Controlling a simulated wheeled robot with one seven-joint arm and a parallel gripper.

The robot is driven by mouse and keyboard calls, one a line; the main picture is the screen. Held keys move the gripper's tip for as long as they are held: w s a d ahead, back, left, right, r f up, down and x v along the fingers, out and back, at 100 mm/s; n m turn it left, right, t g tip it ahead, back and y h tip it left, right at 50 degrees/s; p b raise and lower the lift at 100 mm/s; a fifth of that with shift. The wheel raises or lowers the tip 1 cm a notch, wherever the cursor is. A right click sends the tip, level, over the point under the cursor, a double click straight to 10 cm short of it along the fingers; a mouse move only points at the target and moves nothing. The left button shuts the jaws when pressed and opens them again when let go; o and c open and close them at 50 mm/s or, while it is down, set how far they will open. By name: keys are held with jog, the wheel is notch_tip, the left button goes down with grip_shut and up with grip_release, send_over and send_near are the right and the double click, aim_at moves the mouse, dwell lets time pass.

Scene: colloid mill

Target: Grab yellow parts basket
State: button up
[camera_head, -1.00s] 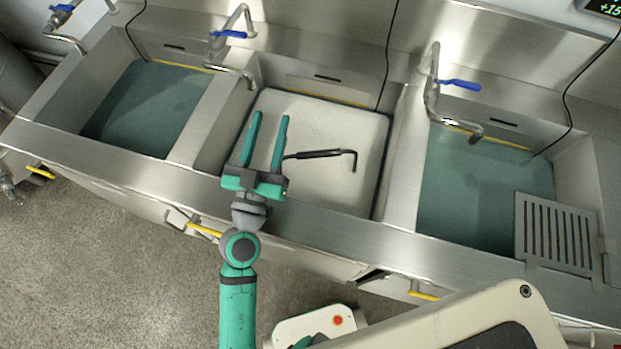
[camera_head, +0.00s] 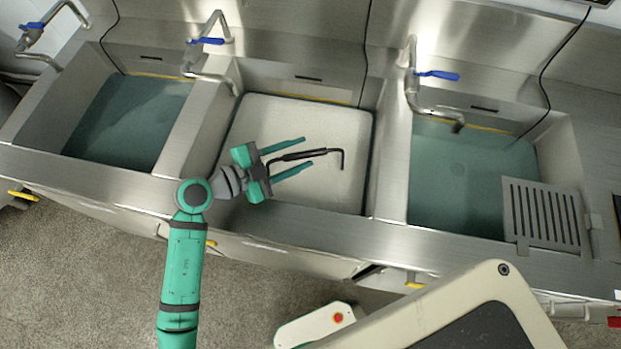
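No yellow parts basket shows in this view. My gripper (camera_head: 307,152) is open, with green fingers pointing right over the middle sink. A black bent tool (camera_head: 300,154), with a thick grip and hooked end, appears between the fingers from this angle. Its hooked end reaches past the fingertips, and its other end is close to the gripper's palm. I cannot tell whether the fingers are level with the tool or above it; neither finger visibly clamps it. A pale, flat, speckled surface (camera_head: 335,185) in the middle sink lies beneath them.
The left sink (camera_head: 130,120) and right sink (camera_head: 455,185) hold teal liquid. A slotted metal grate (camera_head: 545,213) covers the right sink's front right corner. Blue-handled taps (camera_head: 205,41) stand along the back. The steel front rim (camera_head: 300,217) runs below my gripper.

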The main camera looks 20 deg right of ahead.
aim_at(297, 157)
jog(key=a+f, duration=0.1)
jog(key=w+f+y, duration=0.1)
jog(key=f, duration=0.1)
jog(key=w+a+f+y, duration=0.1)
jog(key=shift+w+a+f+g, duration=0.2)
jog(key=shift+a+f+g, duration=0.05)
jog(key=shift+a+g, duration=0.05)
jog(key=shift+w+f+y, duration=0.1)
jog(key=shift+f+y, duration=0.05)
jog(key=shift+y, duration=0.15)
jog(key=x, duration=0.5)
jog(key=shift+r+x, duration=0.2)
jog(key=shift+x, duration=2.6)
jog(key=shift+d, duration=0.1)
grip_shut()
